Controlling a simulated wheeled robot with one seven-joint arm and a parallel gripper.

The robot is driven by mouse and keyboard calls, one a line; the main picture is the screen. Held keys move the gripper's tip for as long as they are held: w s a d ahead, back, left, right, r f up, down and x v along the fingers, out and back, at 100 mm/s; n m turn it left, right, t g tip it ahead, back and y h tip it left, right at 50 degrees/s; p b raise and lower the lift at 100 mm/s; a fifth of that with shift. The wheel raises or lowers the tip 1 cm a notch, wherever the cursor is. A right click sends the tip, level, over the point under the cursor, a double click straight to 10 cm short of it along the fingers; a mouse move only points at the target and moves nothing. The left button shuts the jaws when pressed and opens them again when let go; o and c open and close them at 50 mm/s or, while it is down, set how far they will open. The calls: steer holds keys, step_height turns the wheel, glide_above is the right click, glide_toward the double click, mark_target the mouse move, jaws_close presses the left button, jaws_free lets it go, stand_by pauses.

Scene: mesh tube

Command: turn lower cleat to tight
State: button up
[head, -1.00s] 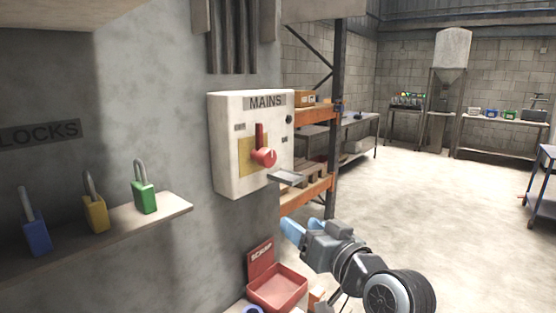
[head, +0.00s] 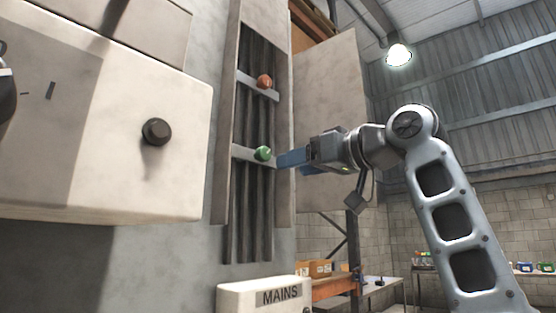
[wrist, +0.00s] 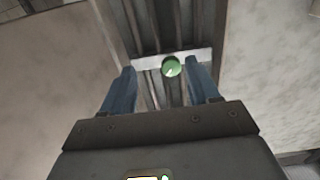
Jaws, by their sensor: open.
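The lower cleat is a pale crossbar (head: 246,152) with a green knob (head: 263,153), set across dark vertical cables in a wall channel. An upper crossbar (head: 256,88) with an orange knob (head: 264,81) sits above it. My gripper (head: 281,160) is just right of the green knob in the head view. In the wrist view the green knob (wrist: 171,67) lies ahead, between and slightly beyond the two blue fingertips (wrist: 163,70). The fingers are open, with a gap on both sides of the knob. I cannot tell whether the cleat is loose or tight.
An open panel door (head: 328,120) stands right of the channel, close to my gripper. A large pale box with a black knob (head: 156,132) juts out at the left. The MAINS box (head: 262,297) is below the channel.

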mark_target(267, 153)
steer(key=shift+n, duration=0.4)
steer(key=shift+w+a+r+p, duration=0.45)
steer(key=shift+w+a+r, duration=0.15)
steer(key=shift+a, duration=0.45)
steer(key=shift+w+a+r+p, duration=0.5)
steer(key=shift+w+a+r, duration=0.15)
steer(key=shift+a, duration=0.35)
steer(key=shift+w+a+r+p, duration=0.45)
steer(key=shift+w+a+r, duration=0.15)
steer(key=shift+a, duration=0.45)
steer(key=c, duration=1)
